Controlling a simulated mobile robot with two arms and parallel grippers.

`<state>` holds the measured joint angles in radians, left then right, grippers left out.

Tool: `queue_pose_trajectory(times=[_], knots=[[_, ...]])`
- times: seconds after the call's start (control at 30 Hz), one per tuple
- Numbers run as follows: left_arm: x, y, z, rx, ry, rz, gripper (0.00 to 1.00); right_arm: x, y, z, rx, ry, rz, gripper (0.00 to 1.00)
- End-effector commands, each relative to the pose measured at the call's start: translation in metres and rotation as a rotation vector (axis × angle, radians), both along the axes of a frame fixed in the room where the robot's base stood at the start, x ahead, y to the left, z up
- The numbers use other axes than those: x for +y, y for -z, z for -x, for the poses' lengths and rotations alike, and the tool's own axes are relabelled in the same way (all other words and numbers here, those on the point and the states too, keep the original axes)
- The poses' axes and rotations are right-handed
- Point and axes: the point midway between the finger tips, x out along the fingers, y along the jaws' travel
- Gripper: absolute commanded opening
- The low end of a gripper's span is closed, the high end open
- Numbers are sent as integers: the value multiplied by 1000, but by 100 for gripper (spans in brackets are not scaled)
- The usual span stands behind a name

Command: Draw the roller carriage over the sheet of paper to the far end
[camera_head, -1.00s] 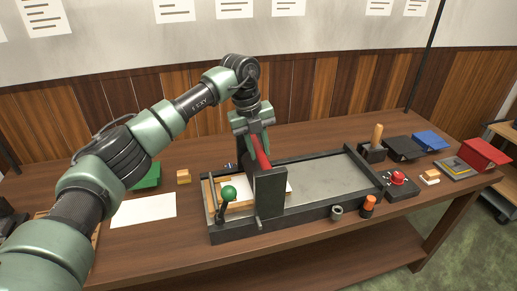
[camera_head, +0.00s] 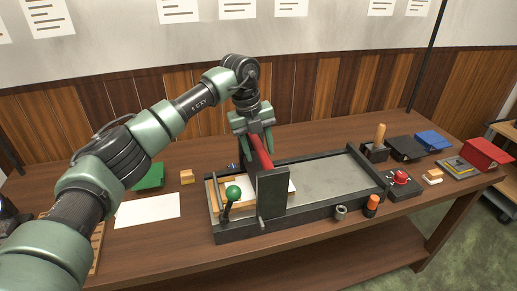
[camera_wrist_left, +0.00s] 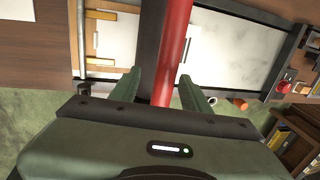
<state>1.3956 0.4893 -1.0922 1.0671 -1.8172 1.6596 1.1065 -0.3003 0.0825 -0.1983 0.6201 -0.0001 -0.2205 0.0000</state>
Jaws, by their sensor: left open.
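The roller carriage, with a dark upright side plate (camera_head: 272,195) and a red bar (camera_head: 261,154) across its top, stands over the left part of a long grey press bed (camera_head: 335,178). My left gripper (camera_head: 256,142) is open, pointing down at the red bar. In the left wrist view, the bar (camera_wrist_left: 172,50) passes between the open fingertips (camera_wrist_left: 160,82); I cannot tell whether they touch it. My right gripper is not in view.
A green-knobbed lever (camera_head: 233,192) stands at the bed's near left. A loose white sheet (camera_head: 147,210) and a green block (camera_head: 150,176) lie left. The bed right of the carriage is clear.

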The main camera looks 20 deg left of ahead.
Motion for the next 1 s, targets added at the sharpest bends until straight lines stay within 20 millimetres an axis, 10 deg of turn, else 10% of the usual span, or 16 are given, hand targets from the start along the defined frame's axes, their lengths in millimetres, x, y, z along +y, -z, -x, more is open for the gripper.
queue_pose_trajectory(times=[0.5, 1.0], knots=[[14, -69, 8, -4, -4, 1, 47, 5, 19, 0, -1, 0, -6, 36], [15, -76, 10, -1, -2, 0, 47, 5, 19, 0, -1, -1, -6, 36]])
